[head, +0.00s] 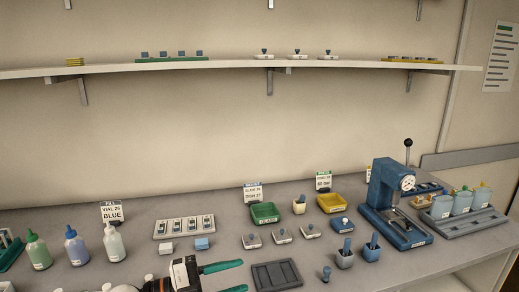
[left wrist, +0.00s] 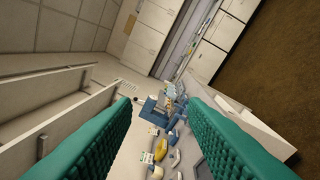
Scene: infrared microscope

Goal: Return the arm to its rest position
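My left gripper (head: 243,275) comes in at the bottom of the head view, left of centre, with its teal fingers spread apart. It hangs over the front of the bench, beside the dark tray (head: 277,275), with nothing between the fingers. In the left wrist view the two ribbed teal fingers (left wrist: 159,88) stand wide apart and empty, with the bench and the room beyond them. My right gripper is not in view.
The bench holds bottles (head: 76,246), a slide tray (head: 184,227), a green bin (head: 265,212), a yellow bin (head: 331,202) and a blue press (head: 384,199). A shelf (head: 230,66) crosses the wall above. The air between shelf and bench is clear.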

